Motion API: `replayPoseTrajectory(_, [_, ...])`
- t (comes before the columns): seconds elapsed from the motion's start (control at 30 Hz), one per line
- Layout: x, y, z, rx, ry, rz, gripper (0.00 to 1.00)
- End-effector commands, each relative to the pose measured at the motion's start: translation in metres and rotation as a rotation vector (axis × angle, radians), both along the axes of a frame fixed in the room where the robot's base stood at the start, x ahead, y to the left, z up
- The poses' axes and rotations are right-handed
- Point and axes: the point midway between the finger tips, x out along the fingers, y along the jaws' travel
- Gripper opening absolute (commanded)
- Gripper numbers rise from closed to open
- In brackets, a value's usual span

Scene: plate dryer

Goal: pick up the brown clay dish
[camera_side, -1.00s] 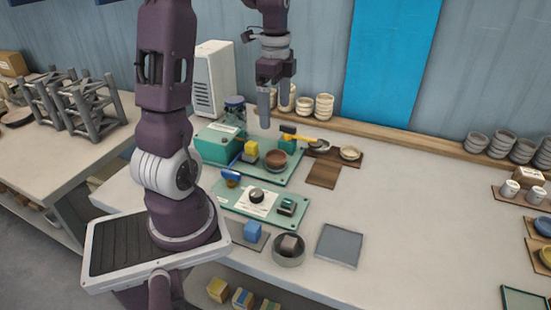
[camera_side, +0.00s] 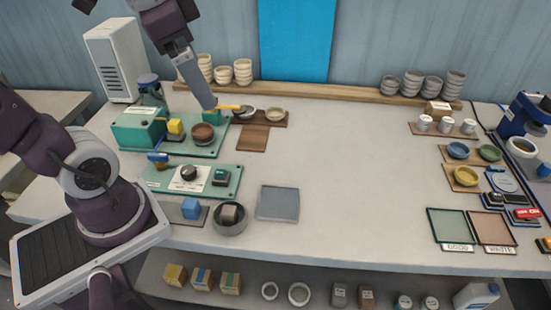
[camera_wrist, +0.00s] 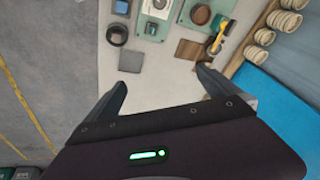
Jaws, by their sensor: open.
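Stacked cream bowls (camera_side: 243,72) stand along the back. A brown square board (camera_side: 253,138) is right of the dish. The middle of the table is clear.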

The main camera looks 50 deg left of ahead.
Motion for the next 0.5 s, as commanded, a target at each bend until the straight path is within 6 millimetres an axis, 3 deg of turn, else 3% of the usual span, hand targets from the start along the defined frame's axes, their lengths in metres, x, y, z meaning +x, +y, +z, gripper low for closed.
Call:
replayPoseTrajectory(0.03, [-0.019, -0.021, -0.007, -0.034, -0.06, 0.048, 1.0])
replayPoseTrajectory(0.1, [-0.039, -0.039, -0.019, -0.098, -0.125, 0.133, 1.0])
replayPoseTrajectory(0.17, [-0.05, -0.047, -0.026, -0.141, -0.159, 0.184, 1.0])
replayPoseTrajectory(0.2, [-0.055, -0.051, -0.03, -0.161, -0.173, 0.207, 0.92])
replayPoseTrajectory(0.27, [-0.058, -0.053, -0.033, -0.178, -0.183, 0.227, 0.8])
replayPoseTrajectory(0.5, [-0.058, -0.053, -0.033, -0.182, -0.183, 0.235, 0.79])
